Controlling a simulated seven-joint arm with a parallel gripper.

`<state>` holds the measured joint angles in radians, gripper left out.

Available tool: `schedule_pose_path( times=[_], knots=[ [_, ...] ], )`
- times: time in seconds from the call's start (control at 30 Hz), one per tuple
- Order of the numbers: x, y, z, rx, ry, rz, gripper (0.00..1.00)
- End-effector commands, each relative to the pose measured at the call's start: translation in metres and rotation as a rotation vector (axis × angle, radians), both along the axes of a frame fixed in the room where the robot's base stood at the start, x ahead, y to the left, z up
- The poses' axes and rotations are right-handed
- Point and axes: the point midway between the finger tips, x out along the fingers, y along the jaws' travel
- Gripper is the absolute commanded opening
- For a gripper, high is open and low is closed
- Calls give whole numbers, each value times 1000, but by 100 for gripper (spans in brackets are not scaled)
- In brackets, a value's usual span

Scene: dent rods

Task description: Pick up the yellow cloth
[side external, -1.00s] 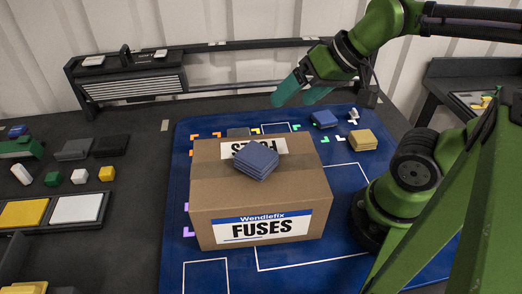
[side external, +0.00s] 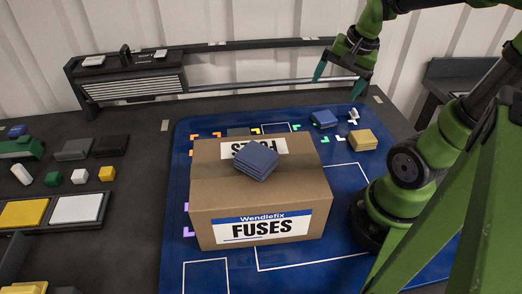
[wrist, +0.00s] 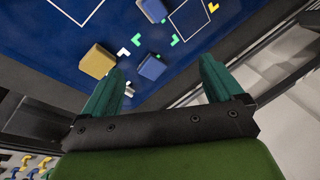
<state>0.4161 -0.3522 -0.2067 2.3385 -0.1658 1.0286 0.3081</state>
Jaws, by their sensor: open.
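The yellow cloth (side external: 362,140) is a folded stack lying on the blue mat (side external: 345,185), to the right of the cardboard box. It also shows in the wrist view (wrist: 97,61), left of my gripper's left finger. My gripper (side external: 340,82) is open and empty, with teal fingers pointing down. It is raised above the back right of the mat, higher than the yellow cloth and behind it. In the wrist view my gripper (wrist: 160,75) has its two fingers wide apart with nothing between them.
A cardboard box (side external: 260,195) marked FUSES stands mid-mat with a blue cloth stack (side external: 256,161) on top. Another blue cloth stack (side external: 324,118) lies left of the yellow cloth. A small white object (side external: 353,115) lies behind the yellow cloth. A dark rail (side external: 250,82) runs along the back.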

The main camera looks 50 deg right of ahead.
Motion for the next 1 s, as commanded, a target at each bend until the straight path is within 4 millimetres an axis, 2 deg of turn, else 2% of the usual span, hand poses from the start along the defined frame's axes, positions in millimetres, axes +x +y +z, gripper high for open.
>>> schedule_pose_path(
  times=[0.03,0.1,0.2,0.3,0.47,0.57,0.9,1.0],
  knots=[
    [-19,-36,-12,57,79,-229,94],
    [-47,-73,-22,118,168,-533,94],
    [-73,-98,-27,162,244,-834,94],
    [-80,-102,-24,177,263,-989,94],
    [-81,-100,-29,194,271,-1074,94],
    [-81,-99,-45,196,272,-1077,94],
    [-82,-98,-117,196,273,-1075,94],
    [-81,-98,-131,197,270,-1074,94]
  ],
)
